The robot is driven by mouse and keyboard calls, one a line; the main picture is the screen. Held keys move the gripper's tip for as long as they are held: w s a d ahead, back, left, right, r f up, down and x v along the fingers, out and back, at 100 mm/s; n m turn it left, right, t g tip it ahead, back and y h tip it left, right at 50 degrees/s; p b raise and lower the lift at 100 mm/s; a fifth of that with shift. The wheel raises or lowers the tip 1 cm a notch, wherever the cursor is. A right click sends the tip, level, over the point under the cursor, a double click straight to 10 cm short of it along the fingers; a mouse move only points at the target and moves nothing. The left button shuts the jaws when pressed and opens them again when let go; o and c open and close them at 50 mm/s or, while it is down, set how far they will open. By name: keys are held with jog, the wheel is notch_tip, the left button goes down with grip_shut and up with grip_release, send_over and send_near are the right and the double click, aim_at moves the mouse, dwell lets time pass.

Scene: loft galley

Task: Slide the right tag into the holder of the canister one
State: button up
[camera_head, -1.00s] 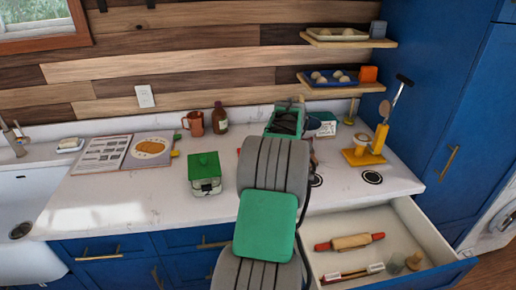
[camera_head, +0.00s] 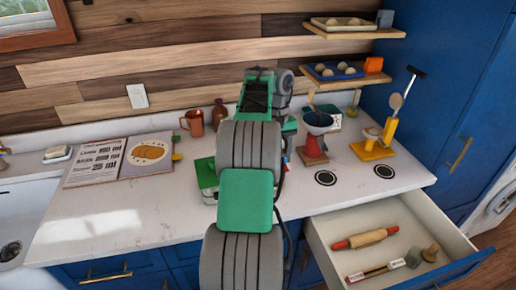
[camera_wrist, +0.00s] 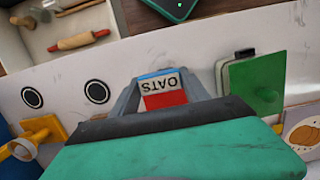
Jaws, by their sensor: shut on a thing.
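My gripper (camera_wrist: 165,92) is shut on a small tag (camera_wrist: 160,86), white and red with a blue edge, above the counter. The tag reads OATS, upside down in the wrist view. A canister with a green lid (camera_wrist: 256,86) stands on the counter, right of the gripper in the wrist view and apart from it. In the head view my arm half hides the canister (camera_head: 206,178), and the gripper's fingers are hidden. I cannot make out the canister's tag holder in either current view.
An open drawer (camera_head: 340,238) holds a rolling pin (camera_head: 366,238) and small items. An open book (camera_head: 120,163), mug (camera_head: 193,122) and brown bottle (camera_head: 219,115) are left. Front-left counter is clear.

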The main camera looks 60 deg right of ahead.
jog(key=shift+w, duration=0.6)
jog(key=shift+a+f+b, duration=0.1)
jog(key=shift+f+b, duration=0.4)
notch_tip(320, 180, down, 3)
jog(key=b, duration=0.3)
jog(key=shift+s+f, duration=0.1)
jog(key=shift+s, duration=0.05)
jog(key=shift+s, duration=0.1)
jog(key=shift+f+b, duration=0.1)
jog(key=shift+b, duration=0.2)
jog(key=shift+f, duration=0.25)
jog(key=shift+f+b, duration=0.1)
jog(key=shift+b, duration=0.2)
jog(key=shift+f+b, duration=0.3)
jog(key=shift+f, duration=0.05)
